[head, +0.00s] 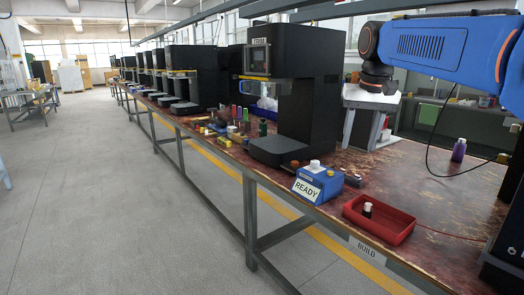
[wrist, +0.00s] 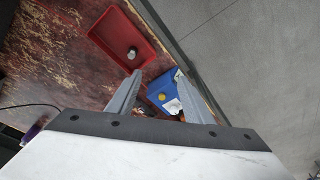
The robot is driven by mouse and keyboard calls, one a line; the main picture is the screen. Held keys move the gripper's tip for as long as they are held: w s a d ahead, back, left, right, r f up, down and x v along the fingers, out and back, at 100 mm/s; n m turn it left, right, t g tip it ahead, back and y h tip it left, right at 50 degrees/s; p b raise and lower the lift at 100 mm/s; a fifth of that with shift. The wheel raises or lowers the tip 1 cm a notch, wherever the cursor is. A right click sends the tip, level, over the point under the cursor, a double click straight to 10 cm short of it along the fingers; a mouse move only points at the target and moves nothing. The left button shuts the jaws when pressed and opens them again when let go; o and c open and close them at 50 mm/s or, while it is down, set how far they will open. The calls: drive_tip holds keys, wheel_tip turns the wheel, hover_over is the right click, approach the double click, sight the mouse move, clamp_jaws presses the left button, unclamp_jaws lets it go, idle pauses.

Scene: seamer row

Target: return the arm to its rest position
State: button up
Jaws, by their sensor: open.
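My gripper (head: 361,146) hangs from my blue arm over the workbench (head: 420,190), to the right of the nearest black seaming machine (head: 310,95). Its fingers point down and stand apart. In the wrist view the two grey fingers (wrist: 158,74) are spread with nothing held between them. The bench's blue box and red tray show beyond them, apart from the fingertips. My arm stretches in from the right edge of the head view, bent down at the wrist.
A red tray (head: 380,222) holding a small dark item with a white top (head: 367,209) sits near the front edge. Left of it is a blue box (head: 318,184) marked READY. A purple bottle (head: 459,150) stands at right. Small parts (head: 232,132) lie farther left.

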drive_tip(key=s+d+f+n+t, duration=0.2)
drive_tip(key=s+f, duration=2.4)
drive_tip(key=s, duration=0.3)
drive_tip(key=shift+s+d+f, duration=0.15)
drive_tip(key=shift+s+d, duration=0.05)
